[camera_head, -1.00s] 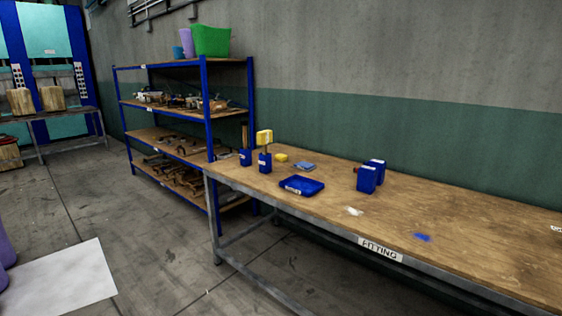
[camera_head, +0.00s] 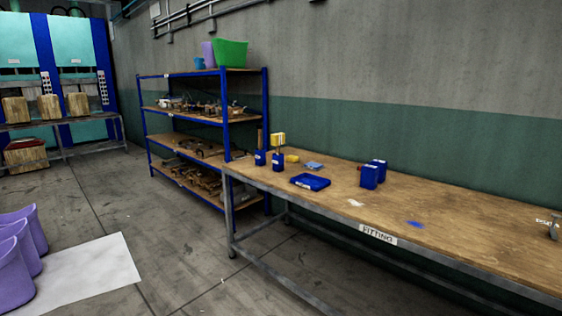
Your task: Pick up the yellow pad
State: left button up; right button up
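A small flat yellow pad (camera_head: 292,158) lies on the wooden top of the bench (camera_head: 440,205), near its left end. Beside it to the left, a yellow block-shaped head (camera_head: 277,139) stands up out of a blue holder (camera_head: 277,162); I cannot tell what tool it belongs to. A light blue cloth-like piece (camera_head: 313,166) lies just right of the pad. Neither of my grippers is in view.
A blue tray (camera_head: 310,182) and blue boxes (camera_head: 369,177) stand on the bench. A blue-framed shelf (camera_head: 226,110) stands behind its left end. Purple bins (camera_head: 14,272) and a white sheet (camera_head: 95,270) are on the floor at left. Bare floor lies between.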

aim_at(293, 159)
jog(key=u, duration=0.8)
jog(key=i, duration=0.95)
jog(key=u, duration=0.95)
jog(key=i, duration=1.35)
jog(key=z, duration=0.6)
jog(key=i, duration=0.9)
jog(key=z, duration=1.3)
jog(key=i, duration=0.45)
jog(key=z, duration=0.45)
